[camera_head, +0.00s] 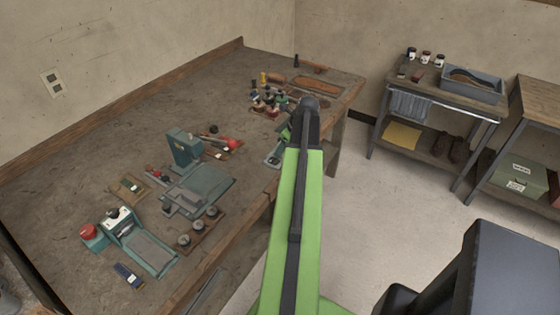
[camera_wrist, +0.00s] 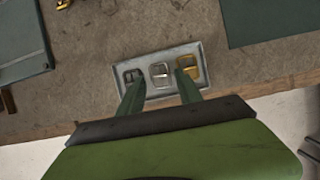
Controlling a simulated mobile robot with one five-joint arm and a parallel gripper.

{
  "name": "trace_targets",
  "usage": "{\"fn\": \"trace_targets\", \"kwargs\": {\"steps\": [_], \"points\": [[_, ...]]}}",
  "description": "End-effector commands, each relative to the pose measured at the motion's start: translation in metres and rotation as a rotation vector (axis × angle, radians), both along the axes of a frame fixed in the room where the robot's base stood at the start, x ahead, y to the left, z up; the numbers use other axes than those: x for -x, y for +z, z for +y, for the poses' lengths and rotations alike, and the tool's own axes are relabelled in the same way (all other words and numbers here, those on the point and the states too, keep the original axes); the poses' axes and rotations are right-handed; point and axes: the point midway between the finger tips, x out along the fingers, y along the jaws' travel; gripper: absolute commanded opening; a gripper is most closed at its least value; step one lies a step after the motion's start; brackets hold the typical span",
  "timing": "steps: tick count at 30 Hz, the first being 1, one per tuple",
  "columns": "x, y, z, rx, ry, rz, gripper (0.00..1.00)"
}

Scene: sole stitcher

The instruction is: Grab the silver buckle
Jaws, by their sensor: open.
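The silver buckle (camera_wrist: 160,72) lies in the middle of a small grey tray (camera_wrist: 151,58) in the wrist view. A dark buckle (camera_wrist: 133,76) is to its left and a gold buckle (camera_wrist: 187,67) to its right, in the same tray. My gripper (camera_wrist: 160,83) is open and empty, its two green fingers reaching over the tray's near edge, one towards each side of the silver buckle. The fingers look apart from the buckle; their height above the tray is hard to judge.
The tray sits near the workbench's front edge (camera_wrist: 262,89). A dark green mat (camera_wrist: 272,20) lies to the right and a dark green flat piece (camera_wrist: 24,45) to the left. The head view shows a teal press (camera_head: 184,149) and several tools on the bench (camera_head: 95,170).

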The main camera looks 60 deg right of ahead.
Motion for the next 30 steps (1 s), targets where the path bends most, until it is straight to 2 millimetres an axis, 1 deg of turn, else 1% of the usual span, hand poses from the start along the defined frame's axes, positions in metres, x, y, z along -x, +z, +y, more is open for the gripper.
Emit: {"fn": "trace_targets", "kwargs": {"steps": [1,7,8,17,26,30], "points": [[-0.003,-0.011,0.000,0.000,0.001,0.001,0.42],[-0.003,-0.007,0.000,0.000,0.000,0.001,0.42],[-0.003,-0.007,0.000,0.000,0.000,0.001,0.40],[-0.004,-0.007,0.000,0.000,0.001,0.001,0.01],[-0.004,-0.006,0.000,0.000,0.001,0.000,0.00],[-0.004,0.003,0.000,-0.001,0.001,0.000,0.00]]}}
